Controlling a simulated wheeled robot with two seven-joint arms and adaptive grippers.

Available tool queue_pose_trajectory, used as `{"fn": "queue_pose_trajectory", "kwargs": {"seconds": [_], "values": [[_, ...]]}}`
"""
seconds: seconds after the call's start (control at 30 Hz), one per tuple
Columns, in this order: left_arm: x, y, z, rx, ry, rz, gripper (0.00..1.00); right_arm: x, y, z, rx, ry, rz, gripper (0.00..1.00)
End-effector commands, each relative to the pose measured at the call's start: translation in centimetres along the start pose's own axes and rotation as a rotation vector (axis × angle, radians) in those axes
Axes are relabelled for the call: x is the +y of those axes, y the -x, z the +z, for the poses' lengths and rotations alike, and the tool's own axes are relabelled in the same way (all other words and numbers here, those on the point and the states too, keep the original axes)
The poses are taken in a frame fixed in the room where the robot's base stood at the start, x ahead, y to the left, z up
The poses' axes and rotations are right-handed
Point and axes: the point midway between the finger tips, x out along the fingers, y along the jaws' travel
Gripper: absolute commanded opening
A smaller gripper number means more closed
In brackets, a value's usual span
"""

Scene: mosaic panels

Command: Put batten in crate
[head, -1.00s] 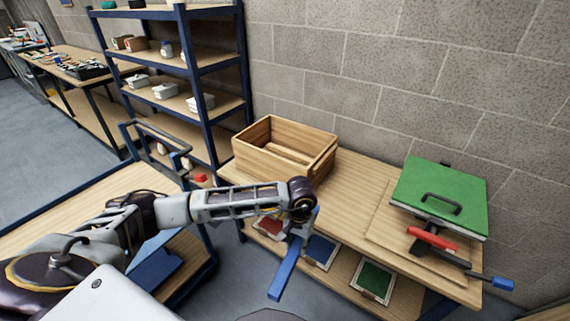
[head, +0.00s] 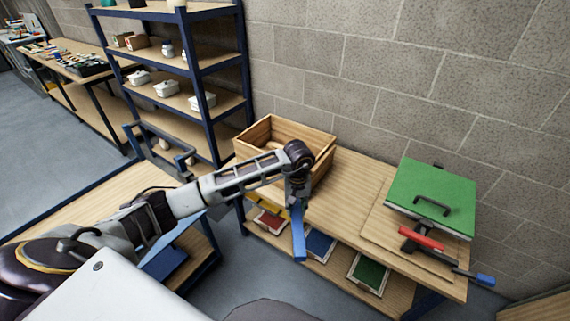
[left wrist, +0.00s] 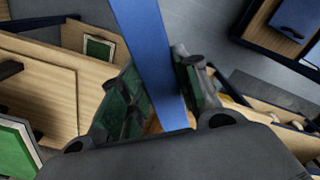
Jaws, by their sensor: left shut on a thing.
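A blue batten (head: 299,232) hangs from my left gripper (head: 297,196), pointing down in front of the bench edge. In the left wrist view the batten (left wrist: 150,45) runs between the two green-padded fingers of the left gripper (left wrist: 163,98), which is shut on it. The open wooden crate (head: 312,136) stands on the left end of the bench, behind the gripper. My left arm hides part of the crate's front and right side. A pale wooden shape shows inside the crate, but I cannot tell what it is. My right gripper is not in view.
The bench top (head: 345,185) is bare between the crate and a green panel (head: 430,195) with a black handle. A red-handled clamp (head: 422,238) sits before that panel. Red, blue and green panels lie on the shelf below. A blue-framed rack (head: 200,100) stands left of the crate.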

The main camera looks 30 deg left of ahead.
Motion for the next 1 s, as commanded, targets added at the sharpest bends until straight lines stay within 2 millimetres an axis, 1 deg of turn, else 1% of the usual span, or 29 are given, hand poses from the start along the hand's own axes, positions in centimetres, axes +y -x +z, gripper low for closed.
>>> {"fn": "queue_pose_trajectory", "kwargs": {"seconds": [0.03,0.2,0.4,0.6,0.73,1.0], "values": [[-0.2,0.1,-0.7,-0.001,0.053,0.0,0.0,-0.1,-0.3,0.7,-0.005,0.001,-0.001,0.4],[-1.4,0.6,-2.5,-0.001,0.241,0.001,0.0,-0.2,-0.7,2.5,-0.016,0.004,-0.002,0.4],[-2.7,0.4,-3.4,-0.001,0.441,-0.001,0.0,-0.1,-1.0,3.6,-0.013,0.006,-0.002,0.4],[-3.5,0.3,-3.7,-0.001,0.622,0.0,0.0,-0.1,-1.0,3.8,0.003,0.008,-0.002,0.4],[-3.8,0.3,-3.7,-0.001,0.719,0.0,0.0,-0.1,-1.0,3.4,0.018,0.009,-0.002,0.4],[-3.9,0.3,-3.6,-0.001,0.83,0.0,0.0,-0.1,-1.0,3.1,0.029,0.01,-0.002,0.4]]}}
